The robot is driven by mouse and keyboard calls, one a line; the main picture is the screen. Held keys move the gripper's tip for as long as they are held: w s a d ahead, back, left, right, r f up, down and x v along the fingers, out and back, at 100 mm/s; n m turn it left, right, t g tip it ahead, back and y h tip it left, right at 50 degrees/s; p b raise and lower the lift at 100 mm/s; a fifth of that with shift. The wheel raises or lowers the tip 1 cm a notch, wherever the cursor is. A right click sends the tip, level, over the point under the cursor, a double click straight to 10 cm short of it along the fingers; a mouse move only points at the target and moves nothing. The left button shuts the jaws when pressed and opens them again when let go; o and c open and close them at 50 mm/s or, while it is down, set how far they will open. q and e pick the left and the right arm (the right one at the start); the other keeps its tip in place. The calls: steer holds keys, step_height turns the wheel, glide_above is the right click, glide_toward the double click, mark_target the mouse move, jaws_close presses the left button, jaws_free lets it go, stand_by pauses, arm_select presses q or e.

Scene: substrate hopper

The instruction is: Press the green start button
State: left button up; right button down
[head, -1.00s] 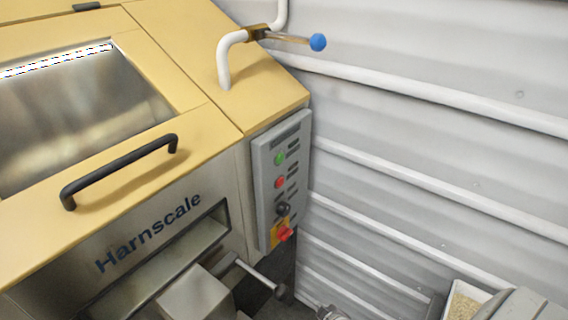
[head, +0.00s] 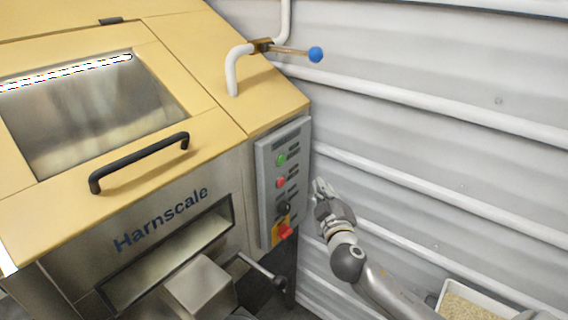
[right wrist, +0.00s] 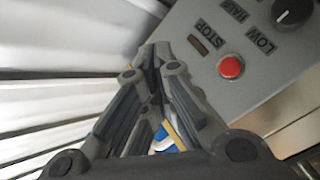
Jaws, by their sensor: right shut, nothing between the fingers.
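The green start button (head: 281,160) is the top button on the grey control panel (head: 262,200) on the machine's right side. It is not visible in the right wrist view. The red stop button (head: 280,183) sits just below it and also shows in the right wrist view (right wrist: 230,67), to the right of the fingertips. My right gripper (head: 318,184) is shut and empty, to the right of the panel at about the stop button's height in the picture. In the right wrist view its closed fingertips (right wrist: 154,50) overlap the panel's edge; contact cannot be told. My left gripper is not in view.
A black knob (head: 283,208) and a red-and-yellow switch (head: 284,231) sit lower on the panel. A blue-tipped valve lever (head: 316,55) sticks out above. A ribbed grey wall (head: 440,150) runs along the right. A white tray of grain (head: 462,306) is at bottom right.

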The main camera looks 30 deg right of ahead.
mark_target(282, 160)
steer(key=r, duration=0.3)
steer(key=shift+s+a+t, duration=0.2)
steer(key=shift+s+t, duration=0.1)
steer(key=shift+s, duration=0.05)
steer(key=w+a, duration=0.3)
steer(key=w, duration=0.5)
steer(key=shift+a+b, duration=0.2)
steer(key=shift+b, duration=0.1)
steer(key=shift+w, duration=0.15)
stand_by(1.0)
steer(key=shift+w+a, duration=0.15)
steer(key=shift+w, duration=0.2)
